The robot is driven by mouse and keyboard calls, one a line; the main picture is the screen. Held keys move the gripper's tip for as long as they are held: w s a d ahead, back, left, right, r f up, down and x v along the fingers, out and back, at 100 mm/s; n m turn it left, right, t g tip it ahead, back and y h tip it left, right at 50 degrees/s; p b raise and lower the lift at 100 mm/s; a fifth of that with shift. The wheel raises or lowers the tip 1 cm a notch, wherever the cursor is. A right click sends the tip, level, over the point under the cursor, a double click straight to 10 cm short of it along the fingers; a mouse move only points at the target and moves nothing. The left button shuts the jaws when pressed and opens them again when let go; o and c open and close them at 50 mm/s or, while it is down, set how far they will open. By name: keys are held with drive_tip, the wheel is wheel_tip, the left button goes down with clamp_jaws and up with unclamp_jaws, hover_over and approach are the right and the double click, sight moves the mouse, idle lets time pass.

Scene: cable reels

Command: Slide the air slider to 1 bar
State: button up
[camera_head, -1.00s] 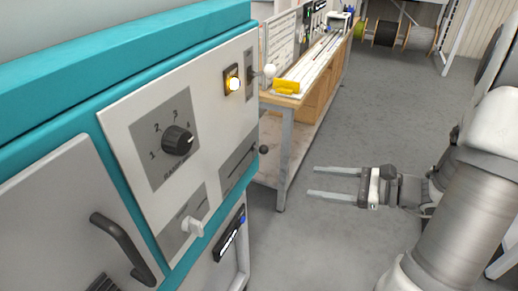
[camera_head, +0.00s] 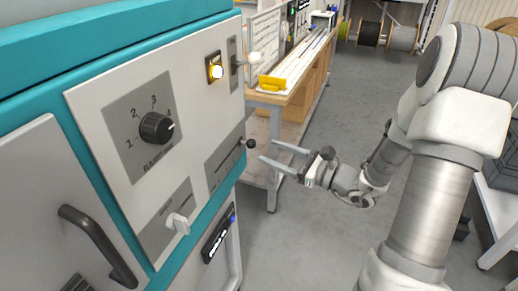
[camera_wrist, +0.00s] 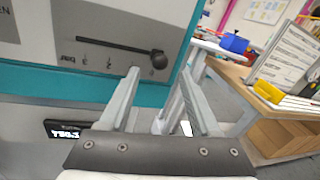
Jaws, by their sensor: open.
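The air slider's black round knob (camera_head: 249,144) sits at the right end of its dark slot on the grey plate of the white panel. In the wrist view the knob (camera_wrist: 158,59) is at the slot's right end, with small scale marks below the slot that are hard to read. My gripper (camera_head: 268,151) is open and empty, just right of the knob, fingers pointing at the panel. In the wrist view the fingers (camera_wrist: 160,74) lie on either side of the knob, which appears apart from them and beyond the tips.
The panel also has a ramp dial (camera_head: 156,128), a white lever knob (camera_head: 178,223), a lit button (camera_head: 215,70) and a white ball-ended lever (camera_head: 254,58). A small display (camera_head: 219,240) is below. A wooden workbench (camera_head: 290,100) stands behind my gripper.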

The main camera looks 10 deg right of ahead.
sight(248, 143)
drive_tip(key=x, duration=0.5)
clamp_jaws()
idle(1.4)
